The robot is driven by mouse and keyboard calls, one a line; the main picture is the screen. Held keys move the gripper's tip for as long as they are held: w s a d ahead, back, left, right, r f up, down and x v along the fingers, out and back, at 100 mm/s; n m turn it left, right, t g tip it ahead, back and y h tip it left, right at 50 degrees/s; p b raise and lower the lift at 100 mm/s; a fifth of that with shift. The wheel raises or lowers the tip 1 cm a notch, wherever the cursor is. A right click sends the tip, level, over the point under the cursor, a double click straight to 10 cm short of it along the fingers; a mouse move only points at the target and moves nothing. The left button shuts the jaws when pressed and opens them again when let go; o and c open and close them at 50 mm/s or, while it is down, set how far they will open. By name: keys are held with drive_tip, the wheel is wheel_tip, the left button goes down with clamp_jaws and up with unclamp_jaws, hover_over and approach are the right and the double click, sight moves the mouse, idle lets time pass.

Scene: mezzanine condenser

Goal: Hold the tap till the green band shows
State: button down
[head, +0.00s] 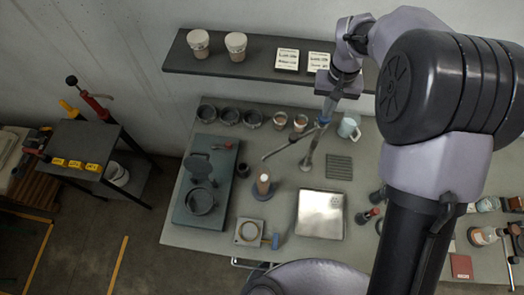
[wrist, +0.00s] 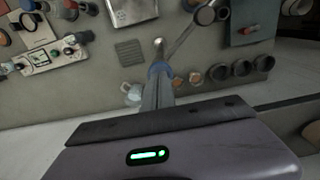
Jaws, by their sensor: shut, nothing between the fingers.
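The tap (head: 288,147) is a thin grey spout on a post, reaching left over the bench; it also shows in the wrist view (wrist: 182,38). My gripper (head: 322,123) is shut and empty, with blue fingertips beside the tap's post; the fingertips also show in the wrist view (wrist: 160,68). I cannot tell whether they touch the tap.
A silver tray (head: 320,213), a dark grid (head: 339,167) and a pale blue mug (head: 349,126) are near the tap. Several dark cups line the back edge. A dark shelf (head: 265,70) with jars and cards hangs behind. A green board (head: 187,203) is left.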

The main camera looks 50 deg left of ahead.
drive_tip(key=shift+f+b, duration=0.7)
drive_tip(key=shift+f, duration=0.3)
drive_tip(key=shift+r, duration=0.1)
idle(5.3)
wheel_tip(320, 180, up, 5)
drive_tip(key=p, duration=0.3)
drive_tip(key=shift+p, duration=0.3)
idle(0.3)
